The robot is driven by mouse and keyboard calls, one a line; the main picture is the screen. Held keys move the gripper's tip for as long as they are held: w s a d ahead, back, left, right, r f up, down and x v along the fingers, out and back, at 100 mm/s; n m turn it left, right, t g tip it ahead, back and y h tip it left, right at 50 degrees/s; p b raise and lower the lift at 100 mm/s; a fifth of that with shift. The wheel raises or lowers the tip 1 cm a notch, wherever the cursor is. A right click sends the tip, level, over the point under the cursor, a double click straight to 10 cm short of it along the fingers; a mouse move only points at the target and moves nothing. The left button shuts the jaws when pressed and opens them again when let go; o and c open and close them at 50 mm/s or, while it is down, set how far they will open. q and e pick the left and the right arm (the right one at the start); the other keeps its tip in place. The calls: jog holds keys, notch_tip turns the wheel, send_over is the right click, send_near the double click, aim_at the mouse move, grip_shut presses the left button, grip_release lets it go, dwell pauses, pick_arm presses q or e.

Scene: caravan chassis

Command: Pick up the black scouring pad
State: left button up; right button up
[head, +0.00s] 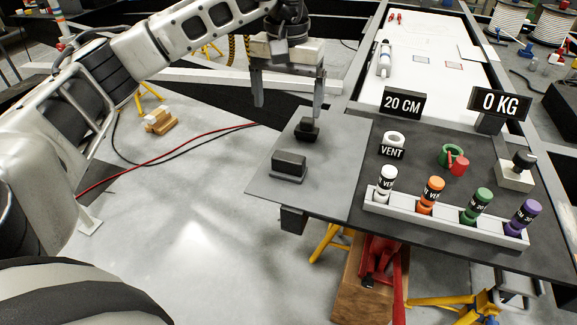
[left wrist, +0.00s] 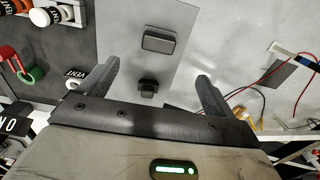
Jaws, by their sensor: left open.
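A black rectangular block with a grey lower layer (head: 289,165), which looks like the scouring pad, lies on the near part of a grey sheet at the table's left end. It also shows in the left wrist view (left wrist: 158,41), beyond my fingertips. A smaller black piece with a raised top (head: 307,130) sits behind it on the same sheet. My left gripper (head: 288,108) is open and empty above the far part of the sheet. In the left wrist view its fingers (left wrist: 158,74) are wide apart, with the smaller black piece (left wrist: 148,86) between them. My right gripper is not in view.
A white rack (head: 445,223) with several coloured, labelled cylinders stands along the table's near edge. A white VENT ring (head: 393,142), a green and red part (head: 454,159) and signs (head: 403,104) stand farther right. Floor left of the table is largely clear, with cables.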

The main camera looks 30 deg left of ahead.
pick_arm(q)
send_near(289, 156)
jog(key=f, duration=0.5)
jog(key=shift+s+d+f, duration=0.1)
jog(key=shift+s+f, duration=0.1)
jog(key=shift+s, duration=0.15)
jog(key=shift+w+f, duration=0.15)
jog(key=shift+f, duration=1.2)
jog(key=shift+w+f, duration=0.15)
jog(key=shift+f, duration=1.15)
jog(key=c, duration=1.1)
